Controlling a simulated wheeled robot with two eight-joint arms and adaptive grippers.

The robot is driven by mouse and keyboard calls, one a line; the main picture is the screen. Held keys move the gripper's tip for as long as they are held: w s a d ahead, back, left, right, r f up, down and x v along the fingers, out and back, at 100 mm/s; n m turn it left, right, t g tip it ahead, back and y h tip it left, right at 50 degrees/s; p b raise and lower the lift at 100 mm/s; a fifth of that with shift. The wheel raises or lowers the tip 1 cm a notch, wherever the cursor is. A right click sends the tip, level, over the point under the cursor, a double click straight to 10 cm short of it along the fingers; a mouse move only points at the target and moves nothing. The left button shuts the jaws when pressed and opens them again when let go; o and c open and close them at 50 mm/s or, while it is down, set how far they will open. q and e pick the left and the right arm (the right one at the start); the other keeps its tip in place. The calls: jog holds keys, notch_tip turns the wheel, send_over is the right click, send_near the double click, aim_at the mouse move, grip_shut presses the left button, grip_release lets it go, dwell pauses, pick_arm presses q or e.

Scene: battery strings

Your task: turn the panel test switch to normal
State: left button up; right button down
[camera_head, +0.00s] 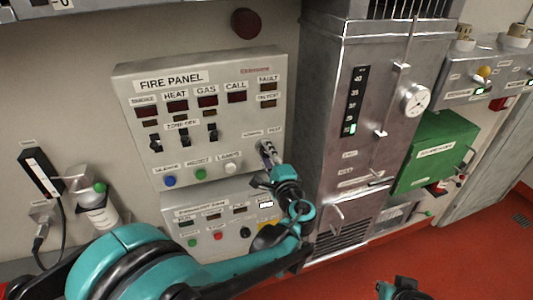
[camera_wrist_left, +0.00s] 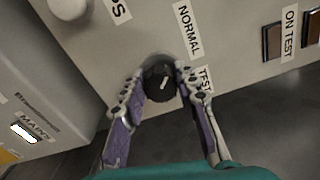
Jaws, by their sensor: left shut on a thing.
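The panel test switch is a round black knob (camera_wrist_left: 160,82) with a short white pointer mark. It sits on the grey fire panel (camera_head: 130,85), at the lower right of its face, beside the labels NORMAL (camera_wrist_left: 188,30) and TEST (camera_wrist_left: 205,80). Which label the pointer faces is hard to tell. My left gripper (camera_head: 266,150) reaches up to the knob and covers most of it in the head view. In the left wrist view its two fingers (camera_wrist_left: 158,88) stand on either side of the knob, closed on it. The fingers of my right gripper are out of view.
Blue, green and white buttons (camera_head: 230,168) sit left of the knob. A lower panel (camera_head: 190,212) with more buttons is below. A metal cabinet (camera_head: 325,110) stands close on the right, with a green box (camera_head: 435,150) beyond it.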

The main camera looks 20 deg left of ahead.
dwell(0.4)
pick_arm(q)
jog(key=o, duration=1.2)
jog(key=shift+c, duration=0.2)
jog(key=v, duration=1.2)
